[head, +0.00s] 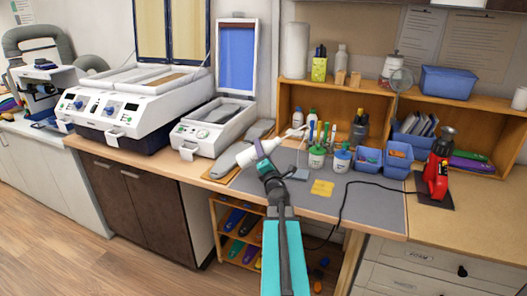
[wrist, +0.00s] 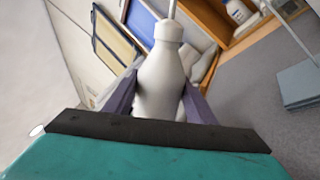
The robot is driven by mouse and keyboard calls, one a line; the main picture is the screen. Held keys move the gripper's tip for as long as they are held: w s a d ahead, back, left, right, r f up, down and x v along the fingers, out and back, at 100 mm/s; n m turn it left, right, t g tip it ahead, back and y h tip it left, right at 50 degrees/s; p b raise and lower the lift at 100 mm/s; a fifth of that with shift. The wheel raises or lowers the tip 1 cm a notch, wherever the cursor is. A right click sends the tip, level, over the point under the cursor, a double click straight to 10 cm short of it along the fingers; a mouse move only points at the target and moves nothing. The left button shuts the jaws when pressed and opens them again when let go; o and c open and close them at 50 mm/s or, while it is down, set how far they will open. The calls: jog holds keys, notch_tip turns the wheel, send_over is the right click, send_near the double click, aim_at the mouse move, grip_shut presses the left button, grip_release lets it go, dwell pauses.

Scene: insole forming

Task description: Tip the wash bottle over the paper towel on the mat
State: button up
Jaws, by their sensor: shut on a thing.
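My gripper (head: 262,160) is shut around the body of a white wash bottle (head: 270,146). The bottle lies well over on its side above the left part of the grey mat (head: 375,208), its spout to the right and slightly up. In the wrist view the bottle (wrist: 160,78) sits between the two purple-grey fingers, with its cap and thin spout beyond them.
A yellow note (head: 322,188) lies on the mat. White jars with green (head: 317,157) and blue (head: 341,160) tops stand behind it, near blue bins (head: 397,160). A red tool (head: 437,178) stands right, its black cable crossing the mat. White machines (head: 215,125) stand left.

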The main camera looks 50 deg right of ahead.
jog(key=shift+w+a, duration=0.3)
jog(key=shift+a, duration=0.2)
jog(key=w+a+n+t+y, duration=0.1)
jog(key=w+a+y, duration=0.1)
jog(key=a, duration=0.2)
jog(key=w+a+n+t+y, duration=0.1)
jog(key=w+a+y, duration=0.1)
jog(key=w+a, duration=0.1)
jog(key=w+a+n+t+y, duration=0.1)
jog(key=w+a+n+y, duration=0.1)
jog(key=a, duration=0.4)
jog(key=shift+w+f+y, duration=0.15)
jog(key=shift+w+y, duration=0.1)
jog(key=shift+y, duration=0.05)
jog(key=w+a+f+n+g+y, duration=0.15)
jog(key=a+n+y, duration=0.5)
jog(key=a, duration=0.85)
jog(key=w+a+f+n+g+y, duration=0.1)
jog(key=w+a+f+n+y, duration=0.2)
jog(key=a+y, duration=0.9)
jog(key=s+a+f+n+g+y, duration=0.1)
jog(key=a, duration=0.4)
jog(key=s+a+f+n+g+y, duration=0.1)
jog(key=s+a+n+g, duration=0.1)
jog(key=a, duration=0.4)
jog(key=s+a+f+n+g+y, duration=0.1)
jog(key=s+a+f+g, duration=0.1)
jog(key=a, duration=0.4)
jog(key=shift+n, duration=0.35)
jog(key=shift+d, duration=0.15)
